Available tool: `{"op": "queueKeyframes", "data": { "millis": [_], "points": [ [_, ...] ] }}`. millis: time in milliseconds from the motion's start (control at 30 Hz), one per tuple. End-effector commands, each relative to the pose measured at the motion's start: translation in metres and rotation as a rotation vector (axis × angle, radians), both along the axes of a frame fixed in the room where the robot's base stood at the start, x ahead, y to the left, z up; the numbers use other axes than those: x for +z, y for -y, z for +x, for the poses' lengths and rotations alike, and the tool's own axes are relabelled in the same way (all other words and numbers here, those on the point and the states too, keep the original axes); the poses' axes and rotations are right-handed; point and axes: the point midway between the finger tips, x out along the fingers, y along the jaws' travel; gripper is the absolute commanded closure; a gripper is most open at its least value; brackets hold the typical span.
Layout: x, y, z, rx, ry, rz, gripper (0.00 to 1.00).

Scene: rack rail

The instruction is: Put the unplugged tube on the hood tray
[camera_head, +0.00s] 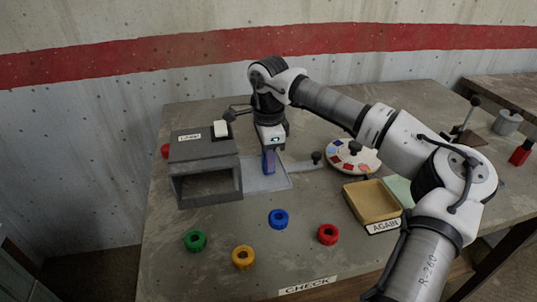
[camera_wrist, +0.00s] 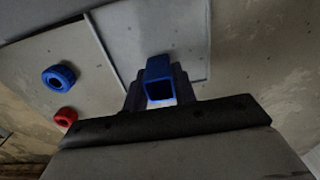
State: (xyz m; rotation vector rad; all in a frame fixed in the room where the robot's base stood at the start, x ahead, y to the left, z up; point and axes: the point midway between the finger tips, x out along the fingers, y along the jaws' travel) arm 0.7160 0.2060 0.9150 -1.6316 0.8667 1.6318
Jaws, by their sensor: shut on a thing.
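My gripper (camera_head: 268,153) points down and is shut on a blue square tube (camera_head: 268,163). The wrist view shows the tube (camera_wrist: 158,80) between my two fingers (camera_wrist: 160,90), its open end facing the camera. A flat light-grey tray (camera_head: 280,182) lies at the right side of the dark grey hood (camera_head: 205,152). The tube is upright over this tray; I cannot tell whether its lower end touches it. The tray's pale surface (camera_wrist: 190,35) also shows in the wrist view. The hood's front is open and its inside looks empty.
A rod with a dark knob (camera_head: 316,158) is right of the tray. A round disc (camera_head: 352,157) with coloured patches and a tan AGAIN tray (camera_head: 371,202) stand further right. Green (camera_head: 195,241), yellow (camera_head: 243,257), blue (camera_head: 278,218) and red (camera_head: 328,234) rings lie in front.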

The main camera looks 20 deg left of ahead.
Motion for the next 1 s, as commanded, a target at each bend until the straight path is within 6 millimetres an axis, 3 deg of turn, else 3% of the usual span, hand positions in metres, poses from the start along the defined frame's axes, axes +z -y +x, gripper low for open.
{"op": "queueKeyframes", "data": {
  "millis": [733,767,800,933,1000],
  "points": [
    [-0.0053,0.0,0.0,0.0,0.0,0.0,0.9],
    [-0.0047,0.0,0.0,0.0,0.0,0.0,0.69],
    [-0.0046,0.0,0.0,0.0,0.0,0.0,0.64],
    [-0.0046,0.0,0.0,0.0,0.0,0.0,0.48],
    [-0.0046,0.0,0.0,0.0,0.0,0.0,0.48]
  ]
}}
